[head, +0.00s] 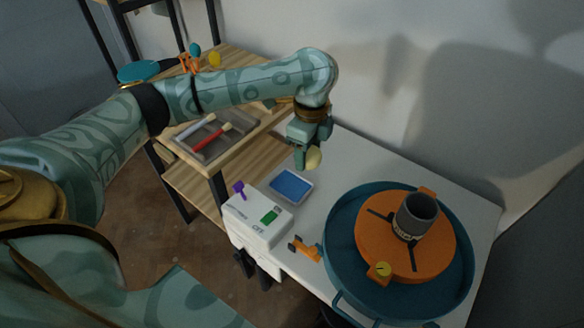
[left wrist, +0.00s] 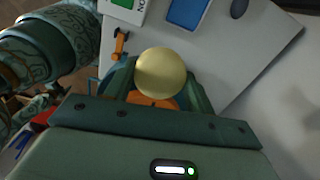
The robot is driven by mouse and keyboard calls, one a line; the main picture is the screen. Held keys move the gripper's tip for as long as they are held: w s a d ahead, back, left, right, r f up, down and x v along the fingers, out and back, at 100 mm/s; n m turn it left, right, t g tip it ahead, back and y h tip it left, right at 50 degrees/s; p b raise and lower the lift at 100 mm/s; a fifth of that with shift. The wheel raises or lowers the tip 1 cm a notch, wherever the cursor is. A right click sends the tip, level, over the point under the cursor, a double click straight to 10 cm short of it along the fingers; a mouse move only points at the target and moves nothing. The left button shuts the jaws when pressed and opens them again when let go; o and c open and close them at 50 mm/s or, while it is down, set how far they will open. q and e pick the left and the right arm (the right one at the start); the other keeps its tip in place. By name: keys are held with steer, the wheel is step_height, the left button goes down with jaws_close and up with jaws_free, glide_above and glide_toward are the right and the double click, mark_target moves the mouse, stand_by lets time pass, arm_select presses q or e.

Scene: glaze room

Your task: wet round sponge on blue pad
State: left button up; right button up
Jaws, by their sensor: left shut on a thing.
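The pale yellow round sponge (left wrist: 161,73) is between the fingers of my left gripper (left wrist: 160,84), which is shut on it. In the head view my left gripper (head: 306,155) hangs above the white table, just beyond the blue pad, and the sponge (head: 314,158) shows at its fingertips. The blue pad (head: 291,185) lies in a shallow white tray on the table. In the left wrist view the pad (left wrist: 187,12) is at the top, apart from the sponge. My right gripper is not in view.
A white box with a green panel (head: 258,221) stands left of the pad. An orange clamp (head: 305,249) lies near it. A large teal basin (head: 341,265) with an orange wheel and a grey cup fills the right. A wooden shelf (head: 196,188) holds a tray of brushes.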

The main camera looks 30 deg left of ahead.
arm_select(q)
steer(key=w+a+f+m+b, duration=0.3)
steer(key=w+a+f+m, duration=0.15)
steer(key=f+m, duration=0.35)
steer(key=m+b, duration=0.1)
steer(key=m, duration=0.5)
glide_above(290, 186)
step_height(290, 186, down, 6)
steer(key=shift+w+f+m+b, duration=0.1)
steer(key=shift+f+m+b, duration=0.4)
steer(key=shift+b, duration=0.15)
step_height(290, 186, down, 4)
steer(key=b, duration=0.3)
steer(key=shift+b, duration=0.4)
steer(key=shift+f+b, duration=0.45)
steer(key=shift+b, duration=0.15)
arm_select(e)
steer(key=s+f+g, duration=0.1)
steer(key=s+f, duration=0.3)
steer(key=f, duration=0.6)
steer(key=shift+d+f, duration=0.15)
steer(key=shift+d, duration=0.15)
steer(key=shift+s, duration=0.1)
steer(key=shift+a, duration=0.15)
arm_select(q)
steer(key=shift+f, duration=0.5)
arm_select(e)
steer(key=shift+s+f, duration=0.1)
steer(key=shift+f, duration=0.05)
